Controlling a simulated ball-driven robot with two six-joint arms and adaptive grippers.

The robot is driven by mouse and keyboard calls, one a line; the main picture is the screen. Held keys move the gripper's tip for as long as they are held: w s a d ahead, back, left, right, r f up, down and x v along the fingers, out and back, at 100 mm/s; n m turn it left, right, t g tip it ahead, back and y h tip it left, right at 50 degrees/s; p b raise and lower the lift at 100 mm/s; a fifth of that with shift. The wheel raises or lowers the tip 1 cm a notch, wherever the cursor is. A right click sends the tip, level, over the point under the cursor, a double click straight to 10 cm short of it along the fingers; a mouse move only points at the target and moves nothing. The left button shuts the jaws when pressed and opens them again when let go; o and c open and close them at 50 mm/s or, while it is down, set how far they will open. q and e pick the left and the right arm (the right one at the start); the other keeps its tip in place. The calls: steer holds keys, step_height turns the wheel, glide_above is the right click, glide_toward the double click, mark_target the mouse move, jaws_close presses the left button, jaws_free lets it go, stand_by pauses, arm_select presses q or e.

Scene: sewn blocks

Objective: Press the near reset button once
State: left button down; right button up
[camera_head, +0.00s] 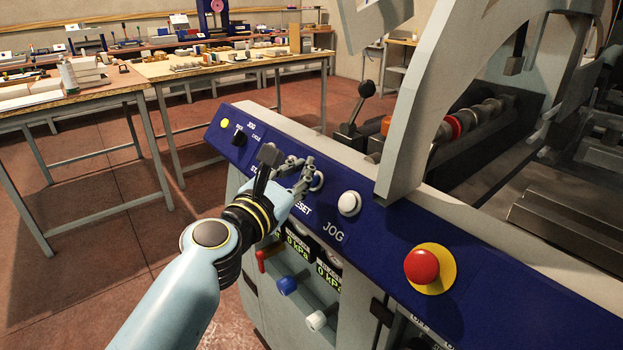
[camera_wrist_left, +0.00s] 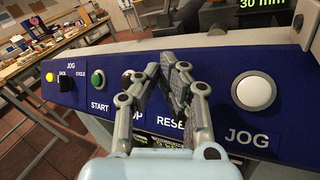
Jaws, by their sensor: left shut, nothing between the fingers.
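My left gripper (camera_head: 307,166) is shut and empty, its fingertips over the blue control panel (camera_head: 380,226). In the head view a round button rim (camera_head: 318,182), just above the partly covered RESET label (camera_head: 301,208), shows behind the fingers; I take it as the reset button. I cannot tell whether the fingertips touch it. In the left wrist view the shut gripper (camera_wrist_left: 170,62) stands above the RESET label (camera_wrist_left: 171,122) and hides the button there. My right gripper is in neither view.
A white JOG button (camera_head: 349,204) sits right of the gripper, and a red mushroom button (camera_head: 421,266) on a yellow base farther right. A green START button (camera_wrist_left: 98,80) and a black selector knob (camera_head: 239,136) lie left. A grey curved machine part (camera_head: 407,150) rises behind the panel.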

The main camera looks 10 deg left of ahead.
arm_select(q)
steer(key=shift+w+f, duration=0.1)
steer(key=shift+f, duration=0.05)
steer(key=shift+w+d+f, duration=0.15)
steer(key=shift+d, duration=0.05)
steer(key=shift+w+d+f+b, duration=0.25)
steer(key=shift+w+f+b, duration=0.05)
steer(key=shift+b, duration=0.35)
stand_by(0.8)
steer(key=shift+s+a+r, duration=0.1)
steer(key=shift+s+a+r+p, duration=0.4)
steer(key=shift+s+r+p, duration=0.1)
steer(key=shift+p, duration=0.2)
steer(key=s+a+r+p, duration=0.2)
steer(key=s+r+p, duration=0.1)
steer(key=shift+a, duration=0.15)
stand_by(0.5)
